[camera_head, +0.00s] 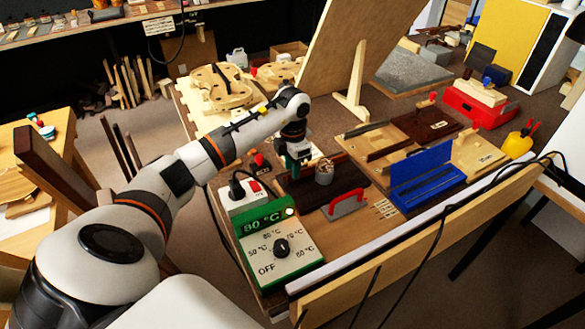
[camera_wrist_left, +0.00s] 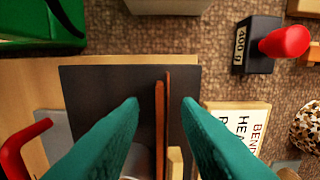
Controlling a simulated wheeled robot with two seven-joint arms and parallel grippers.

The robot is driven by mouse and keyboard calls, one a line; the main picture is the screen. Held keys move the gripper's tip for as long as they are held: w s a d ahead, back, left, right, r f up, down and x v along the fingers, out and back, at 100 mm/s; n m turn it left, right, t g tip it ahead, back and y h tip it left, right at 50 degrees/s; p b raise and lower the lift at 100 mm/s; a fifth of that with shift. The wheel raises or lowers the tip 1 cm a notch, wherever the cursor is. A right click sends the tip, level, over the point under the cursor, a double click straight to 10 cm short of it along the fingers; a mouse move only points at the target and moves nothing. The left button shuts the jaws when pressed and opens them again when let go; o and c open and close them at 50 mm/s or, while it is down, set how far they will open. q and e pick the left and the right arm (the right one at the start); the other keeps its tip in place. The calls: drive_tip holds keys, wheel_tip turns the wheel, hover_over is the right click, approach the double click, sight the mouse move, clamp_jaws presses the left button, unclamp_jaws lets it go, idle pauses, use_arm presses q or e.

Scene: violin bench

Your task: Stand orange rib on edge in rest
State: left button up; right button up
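In the left wrist view, a thin orange strip (camera_wrist_left: 159,125), which looks like the orange rib, shows narrow-side up over a dark flat board (camera_wrist_left: 85,90). A thin brown strip (camera_wrist_left: 168,95) runs right along its right side; I cannot tell whether the two touch or are one piece. My left gripper (camera_wrist_left: 160,103) is open, its teal fingertips on either side of the strips with gaps to both. In the head view, the left gripper (camera_head: 294,164) is low over the bench and hides the rib. I cannot tell which part is the rest. My right gripper is not in view.
A green heater box (camera_head: 245,228) reading 80 °C stands at the front. A red-handled tool (camera_head: 345,204), a jar (camera_head: 324,172) and a blue rack (camera_head: 430,172) are to the right.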

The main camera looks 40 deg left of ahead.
use_arm(q)
wheel_tip(320, 180, up, 10)
drive_tip(key=shift+r, duration=0.25)
idle(0.6)
